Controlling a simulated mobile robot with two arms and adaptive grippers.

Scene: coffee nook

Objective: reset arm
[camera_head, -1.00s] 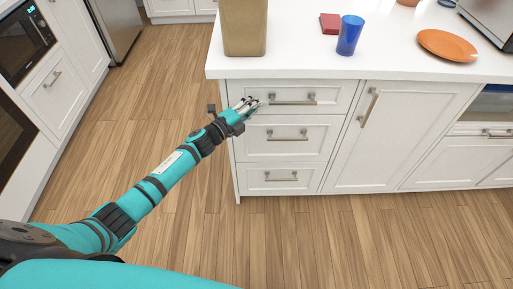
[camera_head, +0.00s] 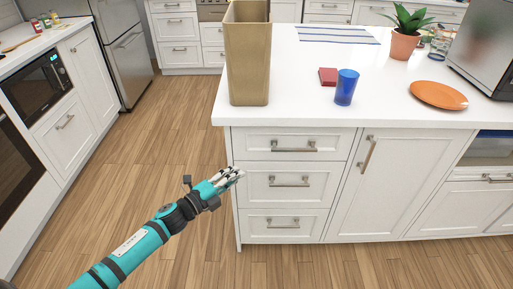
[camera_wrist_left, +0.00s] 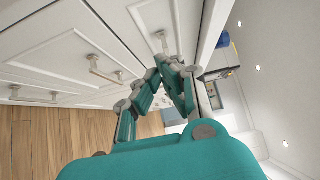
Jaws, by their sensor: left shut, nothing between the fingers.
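My left gripper (camera_head: 232,174) is teal with grey fingertips. In the head view it is in front of the left edge of the island cabinet (camera_head: 335,226), left of the middle drawer handle (camera_head: 289,182). Its fingers are shut with nothing between them. In the left wrist view the closed fingers (camera_wrist_left: 160,72) point toward the white drawer and door fronts, with a handle (camera_wrist_left: 100,68) to their left. I cannot tell in the pictures whether the fingertips touch the cabinet edge. My right gripper is not in view.
The white countertop (camera_head: 300,90) holds a tan bin (camera_head: 248,65), a red block (camera_head: 327,76), a blue cup (camera_head: 346,87), an orange plate (camera_head: 438,95) and a potted plant (camera_head: 405,40). Wood floor (camera_head: 150,160) is clear left of the island. A microwave (camera_head: 42,88) is at far left.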

